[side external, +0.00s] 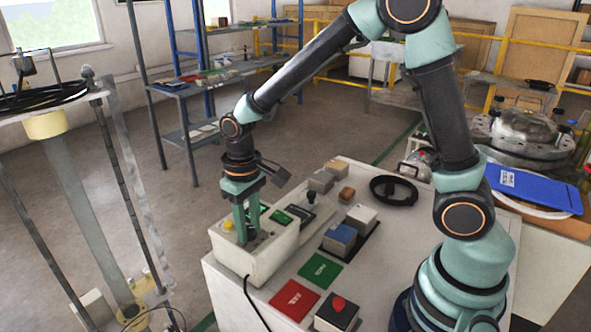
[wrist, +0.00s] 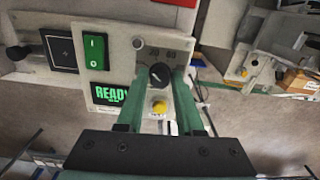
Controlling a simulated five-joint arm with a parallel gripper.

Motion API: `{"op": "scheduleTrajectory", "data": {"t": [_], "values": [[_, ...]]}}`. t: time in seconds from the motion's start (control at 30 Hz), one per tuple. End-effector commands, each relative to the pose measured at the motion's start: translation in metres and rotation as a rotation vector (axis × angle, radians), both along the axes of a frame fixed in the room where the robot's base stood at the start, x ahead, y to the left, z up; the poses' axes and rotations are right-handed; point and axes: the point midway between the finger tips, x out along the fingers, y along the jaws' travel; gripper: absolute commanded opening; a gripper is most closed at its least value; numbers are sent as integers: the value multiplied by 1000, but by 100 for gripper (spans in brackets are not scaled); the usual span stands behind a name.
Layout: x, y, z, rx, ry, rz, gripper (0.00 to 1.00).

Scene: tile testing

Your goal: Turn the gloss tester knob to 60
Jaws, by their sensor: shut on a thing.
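The gloss tester (side external: 262,262) is a pale box at the front left corner of the white bench. In the wrist view its dark round knob (wrist: 160,74) sits below a small printed scale, with a 60 mark (wrist: 170,52) just above and right of it. A pale pointer line shows on the knob, but its exact setting is too small to read. My gripper (side external: 246,238) reaches down onto the tester from above. Its green fingers (wrist: 161,80) are shut on the knob, one on each side. In the side view the fingers hide the knob.
The tester has a yellow button (wrist: 159,107), a green READY display (wrist: 112,94) and a green rocker switch (wrist: 96,51). A green card (side external: 320,269), a red card (side external: 294,300), a red-button box (side external: 337,310) and several blocks lie right of it on the bench.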

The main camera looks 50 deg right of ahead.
Motion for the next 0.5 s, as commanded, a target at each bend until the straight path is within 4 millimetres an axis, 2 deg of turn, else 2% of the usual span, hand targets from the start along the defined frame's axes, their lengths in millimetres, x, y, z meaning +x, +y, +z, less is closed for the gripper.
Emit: {"op": "scheduleTrajectory", "data": {"t": [0.5], "values": [[1,0,1,1,-2,-490,0]]}}
